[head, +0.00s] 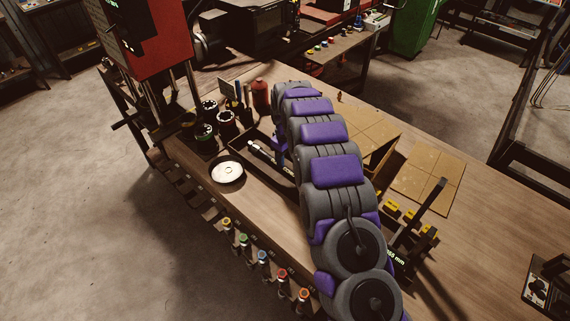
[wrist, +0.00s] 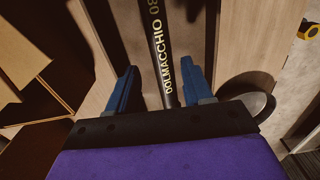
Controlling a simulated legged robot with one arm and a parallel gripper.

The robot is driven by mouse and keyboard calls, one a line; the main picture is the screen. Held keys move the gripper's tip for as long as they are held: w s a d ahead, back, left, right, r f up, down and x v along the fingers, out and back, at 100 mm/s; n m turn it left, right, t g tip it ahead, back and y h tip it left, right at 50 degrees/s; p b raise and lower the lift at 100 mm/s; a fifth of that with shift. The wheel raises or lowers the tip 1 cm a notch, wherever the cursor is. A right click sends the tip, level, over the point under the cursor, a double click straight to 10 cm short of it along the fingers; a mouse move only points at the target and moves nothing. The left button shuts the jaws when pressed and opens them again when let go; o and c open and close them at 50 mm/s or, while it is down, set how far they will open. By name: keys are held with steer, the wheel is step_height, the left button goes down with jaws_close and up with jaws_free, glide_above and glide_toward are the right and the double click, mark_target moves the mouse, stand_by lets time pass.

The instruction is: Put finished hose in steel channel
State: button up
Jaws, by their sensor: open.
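The black hose with yellow lettering (wrist: 157,45) runs lengthwise between my fingers in the wrist view. In the head view its pale metal end fitting (head: 254,146) shows beside my arm. The hose appears to lie inside the long dark steel channel (head: 262,177) on the bench; the channel's dark inside (wrist: 194,30) also shows around the hose in the wrist view. My gripper (wrist: 160,84) is open, with one blue finger on each side of the hose and visible gaps. In the head view my arm hides much of the channel and hose.
A white round dish (head: 227,173) stands left of the channel. Dark cups (head: 227,120) and a red bottle (head: 261,96) stand behind it. Tan panels (head: 427,184) and a black stand with yellow blocks (head: 417,225) are right of my arm. The bench's right front is mostly clear.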

step_height(320, 180, up, 6)
steer(key=r, duration=0.1)
steer(key=s+d+r+m, duration=0.2)
steer(key=s+d+r, duration=0.25)
steer(key=s, duration=0.25)
steer(key=s+d+r+m+g, duration=0.1)
steer(key=s+d+r, duration=0.2)
steer(key=s+r, duration=0.35)
steer(key=s+d+r+m, duration=0.2)
steer(key=s+d+r, duration=0.2)
steer(key=s, duration=0.3)
steer(key=s+d+m, duration=0.2)
steer(key=s+d, duration=0.1)
steer(key=s, duration=1.1)
steer(key=s+d+m, duration=0.3)
steer(key=s+d, duration=0.1)
steer(key=s, duration=1.1)
steer(key=shift+s+d+g, duration=0.15)
steer(key=shift+s+g, duration=0.1)
steer(key=shift+g, duration=0.15)
steer(key=shift+f, duration=0.1)
